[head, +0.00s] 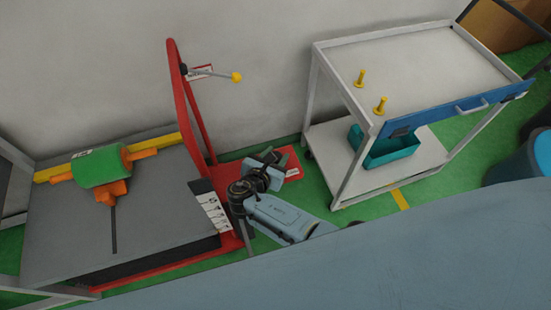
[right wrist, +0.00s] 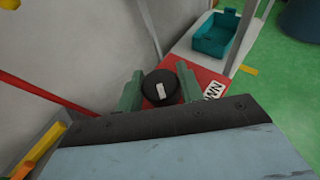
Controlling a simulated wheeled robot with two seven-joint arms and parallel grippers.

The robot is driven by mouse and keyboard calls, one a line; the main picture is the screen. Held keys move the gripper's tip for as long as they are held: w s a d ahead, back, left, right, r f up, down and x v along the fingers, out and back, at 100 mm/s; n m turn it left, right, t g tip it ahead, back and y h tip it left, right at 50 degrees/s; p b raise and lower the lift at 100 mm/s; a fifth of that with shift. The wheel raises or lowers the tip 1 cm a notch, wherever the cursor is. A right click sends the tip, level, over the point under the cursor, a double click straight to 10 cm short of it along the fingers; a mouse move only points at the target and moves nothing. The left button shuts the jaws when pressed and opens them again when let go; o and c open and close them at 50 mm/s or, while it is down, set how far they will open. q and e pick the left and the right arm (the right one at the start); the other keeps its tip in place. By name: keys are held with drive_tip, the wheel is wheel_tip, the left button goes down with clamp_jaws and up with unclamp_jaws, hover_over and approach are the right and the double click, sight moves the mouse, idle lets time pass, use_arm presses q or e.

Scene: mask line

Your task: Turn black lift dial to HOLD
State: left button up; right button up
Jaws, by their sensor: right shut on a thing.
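The black lift dial (right wrist: 153,78) is round with a white mark on its face and sits over a red surface (right wrist: 205,76) in the right wrist view. The two greenish fingers of my right gripper (right wrist: 160,91) are on either side of it, shut on it. The white mark stands nearly upright in that view, tilted slightly. In the head view my right gripper (head: 272,166) is at the red lift's base, and I cannot make out the dial there. A white label (right wrist: 215,90) with dark marks lies right of the dial; I cannot read it as HOLD. My left gripper is not in view.
A red post (head: 183,100) with a yellow-knobbed lever (head: 236,77) rises left of my right gripper. A grey platform (head: 150,240) carries a green and orange device (head: 100,168). A white cart (head: 340,135) with a teal bin (head: 400,148) stands to the right.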

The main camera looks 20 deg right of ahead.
drive_tip(key=shift+m+g+h+b, duration=0.7)
drive_tip(key=shift+m+g, duration=0.1)
drive_tip(key=shift+m, duration=0.1)
drive_tip(key=o, duration=1)
drive_tip(key=p+v, duration=0.1)
drive_tip(key=v, duration=0.6)
drive_tip(key=shift+s+a, duration=0.15)
drive_tip(key=shift+a, duration=0.05)
